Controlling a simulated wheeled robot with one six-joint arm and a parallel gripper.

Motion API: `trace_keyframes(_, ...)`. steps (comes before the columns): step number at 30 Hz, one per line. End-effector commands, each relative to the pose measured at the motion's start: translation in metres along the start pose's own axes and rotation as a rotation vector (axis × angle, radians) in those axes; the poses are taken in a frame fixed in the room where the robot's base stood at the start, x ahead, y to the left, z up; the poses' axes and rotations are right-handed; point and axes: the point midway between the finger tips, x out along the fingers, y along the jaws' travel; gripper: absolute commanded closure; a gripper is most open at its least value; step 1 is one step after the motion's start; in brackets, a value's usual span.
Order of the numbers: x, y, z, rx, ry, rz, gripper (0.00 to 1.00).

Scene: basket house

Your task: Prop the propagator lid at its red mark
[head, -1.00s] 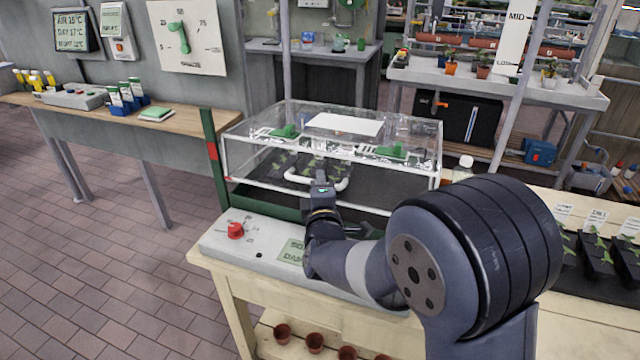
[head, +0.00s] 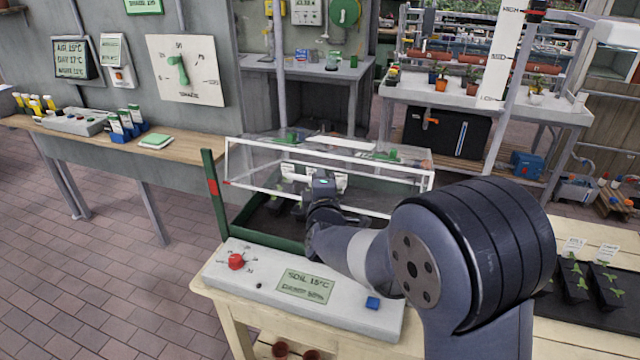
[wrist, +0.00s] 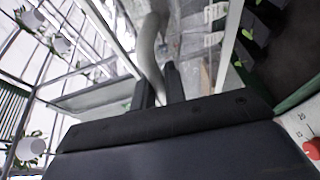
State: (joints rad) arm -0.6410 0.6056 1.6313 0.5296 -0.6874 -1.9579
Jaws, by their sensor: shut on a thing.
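The propagator lid (head: 330,160) is clear with a white frame. It is tilted up, its front edge raised above the dark green tray (head: 245,238). A green post (head: 217,210) stands at the tray's front left and carries a red mark (head: 212,187). The lid's lower left front corner is close to the height of that mark, with a small red tip there. My gripper (head: 322,180) is shut on the white lid handle (head: 297,178) at the front. The handle also shows in the wrist view (wrist: 150,45), between the fingers (wrist: 160,88). The gripper hides part of the handle.
A control panel (head: 310,295) with a red knob (head: 236,261) and a blue button (head: 372,303) lies in front of the tray. Seedling trays (head: 590,290) stand at the right. A wall dial (head: 187,70) hangs behind the left bench (head: 185,148).

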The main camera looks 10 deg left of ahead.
Motion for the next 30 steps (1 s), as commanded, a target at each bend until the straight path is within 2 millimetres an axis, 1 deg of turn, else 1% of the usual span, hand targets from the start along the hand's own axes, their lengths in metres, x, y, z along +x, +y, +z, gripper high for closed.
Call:
trace_keyframes(4,0.000,0.000,0.000,-0.001,0.000,0.001,1.00)
trace_keyframes(5,0.000,0.000,0.000,-0.001,0.000,0.001,0.86)
trace_keyframes(8,0.000,0.000,0.000,-0.001,0.000,0.001,0.79)
trace_keyframes(14,0.000,0.000,0.000,-0.001,0.000,0.001,0.79)
trace_keyframes(17,-0.004,0.000,0.000,-0.001,0.001,0.001,0.79)
trace_keyframes(20,-0.014,0.000,-0.001,0.000,0.001,0.002,0.79)
trace_keyframes(22,-0.025,-0.001,-0.001,0.000,0.001,0.001,0.79)
trace_keyframes(30,-0.076,-0.001,-0.001,0.000,0.002,0.002,0.79)
